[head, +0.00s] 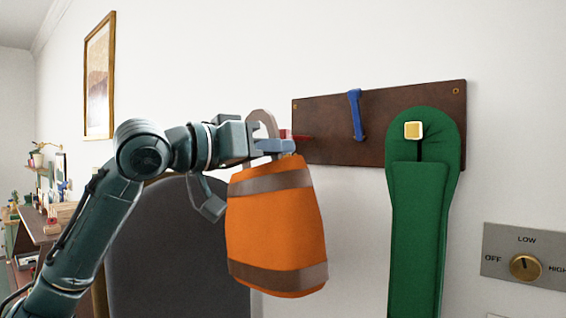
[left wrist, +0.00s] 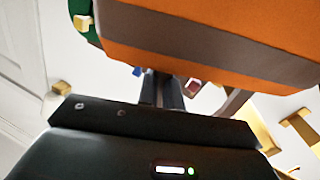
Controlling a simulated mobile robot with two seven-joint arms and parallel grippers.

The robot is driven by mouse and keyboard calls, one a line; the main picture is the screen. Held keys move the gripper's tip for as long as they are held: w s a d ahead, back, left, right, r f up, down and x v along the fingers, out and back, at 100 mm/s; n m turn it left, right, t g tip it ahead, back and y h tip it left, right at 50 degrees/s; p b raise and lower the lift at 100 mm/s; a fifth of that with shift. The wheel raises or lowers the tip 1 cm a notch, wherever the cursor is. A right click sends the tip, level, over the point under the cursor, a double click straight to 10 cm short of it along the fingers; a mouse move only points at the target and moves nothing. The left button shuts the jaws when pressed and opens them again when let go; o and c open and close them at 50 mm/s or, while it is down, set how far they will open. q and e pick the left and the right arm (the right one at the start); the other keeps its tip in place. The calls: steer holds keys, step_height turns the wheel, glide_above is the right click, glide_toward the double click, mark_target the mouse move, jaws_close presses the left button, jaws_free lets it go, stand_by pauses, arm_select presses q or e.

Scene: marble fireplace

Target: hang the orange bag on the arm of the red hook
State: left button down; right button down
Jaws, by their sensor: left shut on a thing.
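The orange bag (head: 278,225) with two brown bands hangs nearly upright, slightly tilted, below my left gripper (head: 276,147). My left gripper is shut on its grey-brown handle loop (head: 262,117), which rises above the fingers. The red hook (head: 298,137) shows just right of the fingertips, at the left part of the board; its arm is partly hidden by the gripper and bag. I cannot tell whether the loop is around it. In the left wrist view the bag (left wrist: 240,28) fills the top, and the fingers (left wrist: 163,92) point toward a red block end (left wrist: 194,87). My right gripper is not in view.
A dark brown board (head: 330,118) on the white wall carries a blue hook (head: 356,115) in the middle and a yellow hook (head: 414,130) at right, with a green padded item (head: 415,215) hanging on it. A control plate (head: 525,255) is at lower right. A dark grey panel (head: 165,250) stands behind my arm.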

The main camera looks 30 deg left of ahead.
arm_select(q)
steer(key=shift+w, duration=0.2)
steer(key=shift+w+d, duration=0.15)
steer(key=shift+w, duration=0.25)
steer(key=w+p, duration=0.1)
steer(key=w, duration=0.2)
steer(key=w+d+f+p, duration=0.1)
steer(key=w, duration=0.3)
steer(key=w+f, duration=0.1)
steer(key=w, duration=0.2)
steer(key=shift+w+d+p, duration=0.2)
steer(key=shift+w+p, duration=0.2)
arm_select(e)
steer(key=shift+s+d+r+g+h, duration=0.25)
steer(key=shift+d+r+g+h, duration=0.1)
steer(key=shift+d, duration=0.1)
arm_select(q)
steer(key=shift+f, duration=0.1)
stand_by(0.4)
